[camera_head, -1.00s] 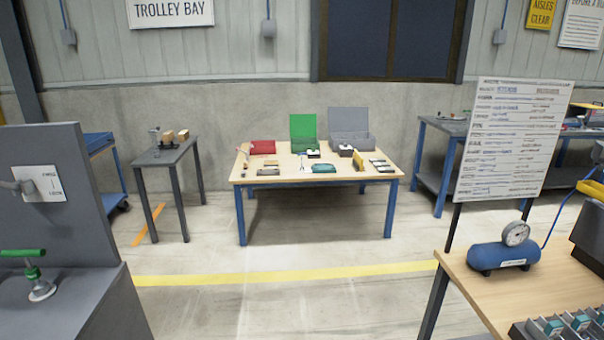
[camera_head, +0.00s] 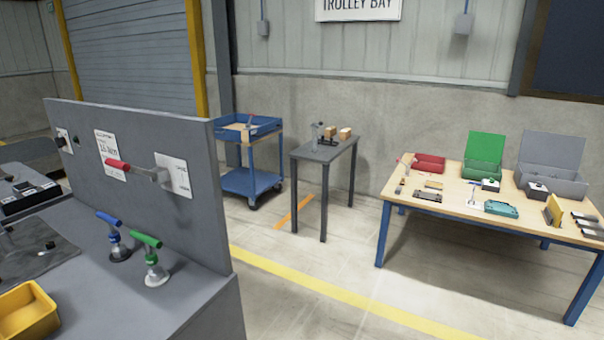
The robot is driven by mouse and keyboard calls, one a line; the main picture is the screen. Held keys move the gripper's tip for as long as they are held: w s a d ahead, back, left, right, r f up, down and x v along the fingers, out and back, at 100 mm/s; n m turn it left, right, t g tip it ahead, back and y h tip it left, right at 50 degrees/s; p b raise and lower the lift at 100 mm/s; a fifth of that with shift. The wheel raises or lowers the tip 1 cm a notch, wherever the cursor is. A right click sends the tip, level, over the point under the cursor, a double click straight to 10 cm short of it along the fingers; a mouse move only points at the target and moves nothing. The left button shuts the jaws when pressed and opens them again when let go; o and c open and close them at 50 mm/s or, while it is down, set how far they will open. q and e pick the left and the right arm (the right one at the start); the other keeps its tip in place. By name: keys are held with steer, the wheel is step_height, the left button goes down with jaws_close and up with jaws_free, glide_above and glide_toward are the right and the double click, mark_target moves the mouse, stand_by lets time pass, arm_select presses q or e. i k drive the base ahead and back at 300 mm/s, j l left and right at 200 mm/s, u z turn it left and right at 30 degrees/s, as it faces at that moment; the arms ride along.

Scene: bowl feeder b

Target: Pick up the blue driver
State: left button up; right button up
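The blue driver (camera_head: 113,234) stands upright in a round holder on the grey bench (camera_head: 190,298) at the left. It has a blue T-shaped handle. A green driver (camera_head: 150,256) of the same shape stands just to its right and nearer. A red-handled driver (camera_head: 124,167) sticks out sideways from the bench's upright grey panel above them. Neither of my grippers is in view.
A yellow bin (camera_head: 27,312) sits at the bench's front left. The upright panel (camera_head: 158,133) backs the bench. A blue trolley (camera_head: 247,180), a small grey table (camera_head: 324,149) and a wooden table (camera_head: 452,202) stand beyond. The floor between is clear.

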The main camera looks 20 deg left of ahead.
mark_target(119, 250)
steer(key=i+u, duration=0.2)
steer(key=u, duration=0.2)
steer(key=i+l+u, duration=0.1)
steer(key=u, duration=0.3)
steer(key=i+l+u, duration=0.2)
steer(key=u, duration=0.25)
steer(key=i, duration=0.1)
